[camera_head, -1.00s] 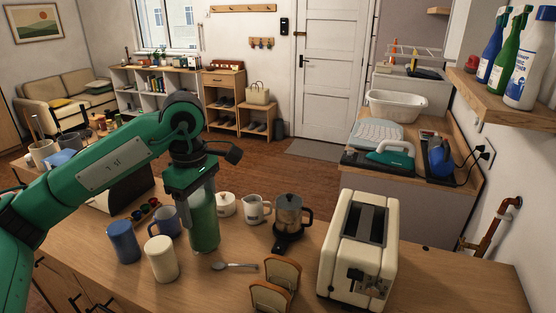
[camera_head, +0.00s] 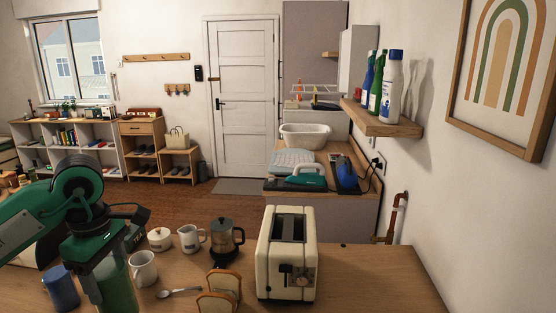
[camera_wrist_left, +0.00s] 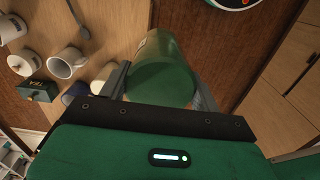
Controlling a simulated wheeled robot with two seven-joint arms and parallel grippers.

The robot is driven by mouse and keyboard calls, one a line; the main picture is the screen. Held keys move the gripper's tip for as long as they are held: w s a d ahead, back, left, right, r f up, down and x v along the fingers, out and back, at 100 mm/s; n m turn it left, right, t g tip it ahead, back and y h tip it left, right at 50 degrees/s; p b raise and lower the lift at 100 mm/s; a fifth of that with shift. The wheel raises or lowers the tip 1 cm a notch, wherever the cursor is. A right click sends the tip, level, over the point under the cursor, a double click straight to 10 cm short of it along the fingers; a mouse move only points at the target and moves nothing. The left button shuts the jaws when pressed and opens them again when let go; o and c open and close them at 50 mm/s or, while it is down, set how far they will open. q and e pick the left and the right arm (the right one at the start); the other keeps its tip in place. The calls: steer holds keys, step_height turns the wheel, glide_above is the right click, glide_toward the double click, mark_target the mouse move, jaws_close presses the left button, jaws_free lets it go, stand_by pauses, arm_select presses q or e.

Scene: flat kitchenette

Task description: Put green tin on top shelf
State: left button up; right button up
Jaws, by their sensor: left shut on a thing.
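The green tin (camera_head: 117,284) is a tall green cylinder at the lower left of the head view. My left gripper (camera_head: 100,262) is shut on it from above, with a finger on either side. In the left wrist view the tin (camera_wrist_left: 162,72) shows between the fingers of the gripper (camera_wrist_left: 160,85). The tin's lower end is cut off in the head view, so its height over the counter cannot be told. A wooden wall shelf (camera_head: 381,128) at the right carries several bottles (camera_head: 391,87). My right gripper is not in view.
A blue mug (camera_head: 61,289) and white mug (camera_head: 143,268) stand near the tin. A sugar bowl (camera_head: 160,239), jug (camera_head: 191,238), kettle (camera_head: 227,236), bread slices (camera_head: 221,288) and a cream toaster (camera_head: 287,259) stand farther right. The counter right of the toaster is clear.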

mark_target(122, 289)
arm_select(q)
steer(key=shift+s+d+f+m, duration=0.35)
steer(key=shift+s+f+m, duration=0.25)
steer(key=shift+s, duration=0.05)
steer(key=f, duration=0.1)
steer(key=w+d+f+m, duration=0.1)
steer(key=shift+w+f, duration=0.3)
steer(key=shift+f, duration=0.05)
steer(key=s+d+f+m, duration=0.2)
steer(key=d+f+m, duration=0.2)
steer(key=f+m, duration=0.3)
steer(key=s+d+f+m, duration=0.3)
steer(key=f+m, duration=0.4)
steer(key=f, duration=0.3)
steer(key=shift+s+d+m, duration=0.3)
steer(key=shift+d, duration=0.3)
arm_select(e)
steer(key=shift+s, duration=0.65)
